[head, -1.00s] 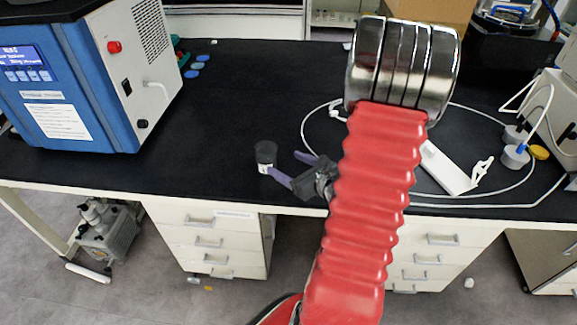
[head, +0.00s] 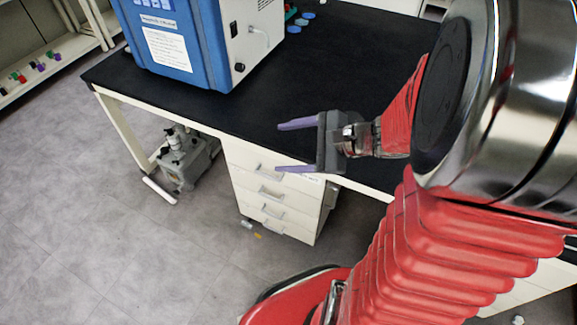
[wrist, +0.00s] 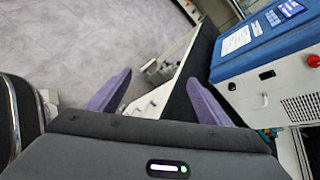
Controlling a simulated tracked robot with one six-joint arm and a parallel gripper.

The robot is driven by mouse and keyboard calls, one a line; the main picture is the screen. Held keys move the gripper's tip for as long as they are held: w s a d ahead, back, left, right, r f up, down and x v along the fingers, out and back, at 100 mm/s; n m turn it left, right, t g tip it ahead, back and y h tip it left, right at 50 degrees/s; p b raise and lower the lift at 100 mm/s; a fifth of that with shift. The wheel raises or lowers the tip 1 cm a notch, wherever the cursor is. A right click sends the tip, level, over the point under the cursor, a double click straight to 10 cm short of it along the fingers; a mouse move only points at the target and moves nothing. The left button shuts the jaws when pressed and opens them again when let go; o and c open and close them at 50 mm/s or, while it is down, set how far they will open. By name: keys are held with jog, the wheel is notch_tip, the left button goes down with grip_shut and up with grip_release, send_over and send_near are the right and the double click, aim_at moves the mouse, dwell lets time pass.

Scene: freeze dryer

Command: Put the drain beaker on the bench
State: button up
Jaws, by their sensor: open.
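My gripper (head: 279,147) is open and empty, its two purple fingers pointing left over the front edge of the black bench (head: 330,75). In the wrist view, the open gripper (wrist: 159,82) has nothing between its fingers; floor and the bench's white front show beyond. I cannot make out a drain beaker in either current view. My arm and gripper cover part of the bench.
The blue and white freeze dryer (head: 178,48) stands on the bench at the back left. It also shows in the wrist view (wrist: 262,55). A pump (head: 185,158) stands on the floor under the bench, left of the drawers (head: 272,195). Open floor lies in front.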

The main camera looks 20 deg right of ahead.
jog(key=s+a+r+n+g+h, duration=0.25)
jog(key=s+a+n+g, duration=0.25)
jog(key=s+a+n, duration=0.55)
jog(key=s+d+r+n+t+h, duration=0.1)
jog(key=d+r+n+h, duration=0.4)
jog(key=n, duration=0.5)
jog(key=shift+s+r+t, duration=0.4)
jog(key=shift+s+r, duration=0.1)
jog(key=shift+r, duration=0.4)
